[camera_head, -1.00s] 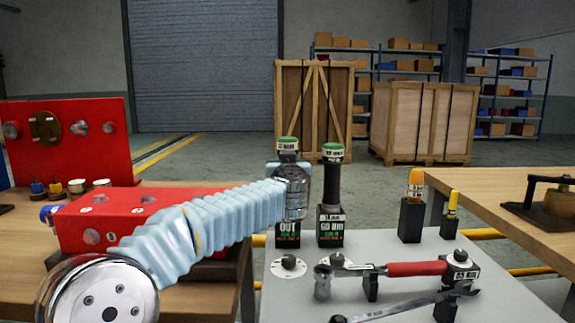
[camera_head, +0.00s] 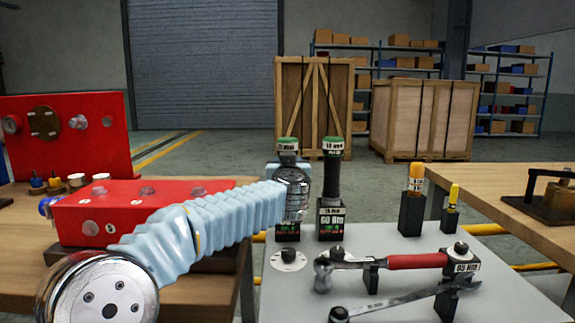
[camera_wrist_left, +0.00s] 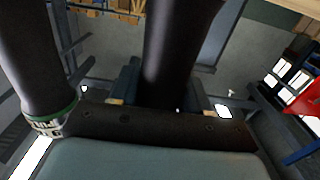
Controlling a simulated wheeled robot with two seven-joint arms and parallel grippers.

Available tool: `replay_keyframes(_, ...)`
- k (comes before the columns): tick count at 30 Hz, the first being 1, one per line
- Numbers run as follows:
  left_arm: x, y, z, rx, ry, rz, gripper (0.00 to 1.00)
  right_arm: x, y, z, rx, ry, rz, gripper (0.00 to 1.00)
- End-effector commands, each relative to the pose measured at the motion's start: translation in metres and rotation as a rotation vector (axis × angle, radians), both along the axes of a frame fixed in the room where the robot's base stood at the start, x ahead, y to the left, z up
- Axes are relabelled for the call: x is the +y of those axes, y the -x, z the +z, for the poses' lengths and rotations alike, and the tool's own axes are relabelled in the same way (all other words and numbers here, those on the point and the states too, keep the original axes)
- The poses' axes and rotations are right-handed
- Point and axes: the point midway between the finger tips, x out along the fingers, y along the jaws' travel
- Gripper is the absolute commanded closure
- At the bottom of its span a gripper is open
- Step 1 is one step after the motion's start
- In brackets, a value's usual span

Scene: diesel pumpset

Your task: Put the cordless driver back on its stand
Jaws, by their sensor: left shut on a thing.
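A dark cordless driver with a green top and white label band (camera_head: 288,145) is upright above a black stand block (camera_head: 288,232) at the middle. My left gripper (camera_head: 290,178) is at this driver, and my wrist hides its body and most of the fingers. In the left wrist view, the gripper (camera_wrist_left: 160,88) is shut on a dark cylinder (camera_wrist_left: 175,50) between its fingers. Whether the driver touches the block is hidden. A second similar driver (camera_head: 333,165) stands upright on a block marked 60 Nm (camera_head: 331,220), just right. My right gripper is out of view.
The grey table (camera_head: 410,300) holds a red-handled wrench (camera_head: 410,262), an open-end wrench (camera_head: 400,300), and two yellow-topped tools (camera_head: 416,178) (camera_head: 453,195) in black blocks. A red machine (camera_head: 140,205) stands left. A wooden bench (camera_head: 500,190) is right.

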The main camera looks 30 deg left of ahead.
Motion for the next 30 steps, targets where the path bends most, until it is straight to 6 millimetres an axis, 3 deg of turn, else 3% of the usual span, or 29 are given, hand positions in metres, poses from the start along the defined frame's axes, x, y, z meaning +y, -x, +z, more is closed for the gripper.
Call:
replay_keyframes(1,0.0,0.0,0.001,-0.003,-0.001,0.0,0.52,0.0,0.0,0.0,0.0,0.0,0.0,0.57)
replay_keyframes(7,0.0,0.0,0.0,-0.001,0.0,0.0,0.24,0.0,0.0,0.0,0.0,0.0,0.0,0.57)
replay_keyframes(17,-0.001,0.001,-0.001,0.002,0.001,0.0,0.24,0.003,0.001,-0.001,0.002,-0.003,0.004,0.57)
replay_keyframes(22,-0.015,0.024,0.0,0.0,0.0,-0.002,0.24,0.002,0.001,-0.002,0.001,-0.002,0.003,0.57)
replay_keyframes(30,-0.05,0.082,0.001,-0.002,0.0,-0.002,0.24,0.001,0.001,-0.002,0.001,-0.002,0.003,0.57)
